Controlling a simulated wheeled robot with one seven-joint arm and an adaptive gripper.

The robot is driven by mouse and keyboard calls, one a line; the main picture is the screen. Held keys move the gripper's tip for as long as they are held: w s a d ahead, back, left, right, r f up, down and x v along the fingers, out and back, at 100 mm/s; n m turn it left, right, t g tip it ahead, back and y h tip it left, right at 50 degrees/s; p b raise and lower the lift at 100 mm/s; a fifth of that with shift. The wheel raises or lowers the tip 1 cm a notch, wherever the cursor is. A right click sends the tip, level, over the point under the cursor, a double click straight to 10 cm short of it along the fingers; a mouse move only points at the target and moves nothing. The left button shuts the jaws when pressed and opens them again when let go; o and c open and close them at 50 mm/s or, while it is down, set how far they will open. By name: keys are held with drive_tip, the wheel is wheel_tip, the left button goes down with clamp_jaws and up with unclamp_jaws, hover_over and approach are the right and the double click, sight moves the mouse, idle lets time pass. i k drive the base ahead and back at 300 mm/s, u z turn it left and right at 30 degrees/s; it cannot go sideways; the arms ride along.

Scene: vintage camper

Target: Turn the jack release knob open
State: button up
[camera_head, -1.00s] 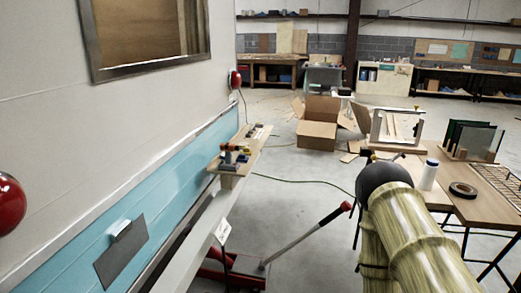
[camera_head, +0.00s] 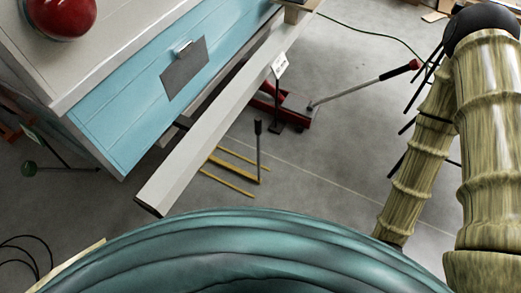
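A red floor jack (camera_head: 291,113) sits on the floor beyond the pale beam along the camper's side. Its grey handle (camera_head: 350,90) slants up to the right and ends in a red and dark tip (camera_head: 414,65). I cannot tell which part is the release knob. The upper part of my arm shows at the right, but my gripper is out of view.
The camper's blue side (camera_head: 150,90) and the long pale beam (camera_head: 215,120) fill the left and middle. A low yellow frame (camera_head: 230,171) with an upright dark-topped rod (camera_head: 258,145) stands near the beam. Open grey floor lies between the jack and my arm.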

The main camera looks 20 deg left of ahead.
sight(415, 64)
drive_tip(key=z, duration=1.05)
drive_tip(key=i, duration=1.6)
drive_tip(key=u, duration=1.7)
